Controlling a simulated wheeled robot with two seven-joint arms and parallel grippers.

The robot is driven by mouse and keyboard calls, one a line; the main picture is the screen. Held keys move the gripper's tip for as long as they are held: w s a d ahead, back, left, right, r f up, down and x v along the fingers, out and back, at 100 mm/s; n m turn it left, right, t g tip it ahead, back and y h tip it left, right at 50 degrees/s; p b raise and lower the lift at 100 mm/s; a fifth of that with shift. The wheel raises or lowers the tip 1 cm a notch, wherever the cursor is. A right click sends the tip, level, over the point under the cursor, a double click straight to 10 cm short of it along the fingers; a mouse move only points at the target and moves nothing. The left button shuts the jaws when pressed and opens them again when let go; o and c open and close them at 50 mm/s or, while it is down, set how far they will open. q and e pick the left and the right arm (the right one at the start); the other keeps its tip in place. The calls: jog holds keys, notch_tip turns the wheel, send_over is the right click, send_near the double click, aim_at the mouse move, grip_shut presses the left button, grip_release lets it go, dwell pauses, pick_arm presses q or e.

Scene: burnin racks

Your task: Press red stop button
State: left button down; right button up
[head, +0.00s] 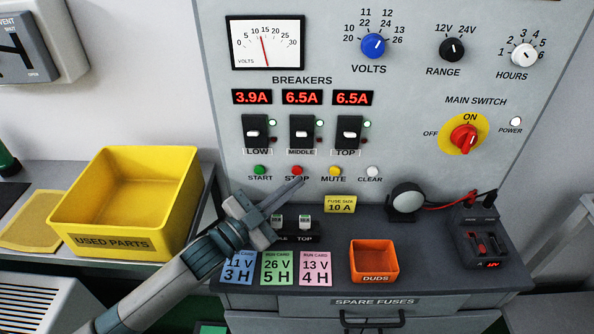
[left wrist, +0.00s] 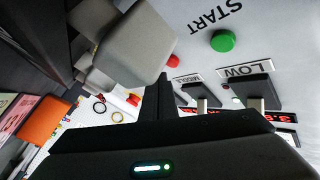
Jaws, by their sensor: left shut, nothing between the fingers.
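The red stop button (head: 297,170) is on the grey panel, between the green start button (head: 260,170) and the yellow mute button (head: 335,171). My left gripper (head: 296,184) is shut and empty. Its fingertips are just below the red button and cover part of the STOP label. In the left wrist view the red button (left wrist: 173,60) shows partly, beside the grey block of my gripper, with the green start button (left wrist: 223,41) to its right. I cannot tell whether the fingertips touch the panel. My right gripper is not in view.
Breaker switches (head: 302,131) sit above the buttons. A yellow used-parts bin (head: 110,243) stands left.

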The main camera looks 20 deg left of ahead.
pick_arm(q)
jog(key=shift+s+d+p, duration=0.2)
jog(key=shift+s+p, duration=0.05)
jog(key=shift+s, duration=0.5)
jog(key=shift+s+d+p, duration=0.2)
jog(key=shift+s, duration=0.5)
jog(key=shift+s+d+p, duration=0.2)
jog(key=shift+s+p, duration=0.05)
jog(key=shift+s, duration=0.5)
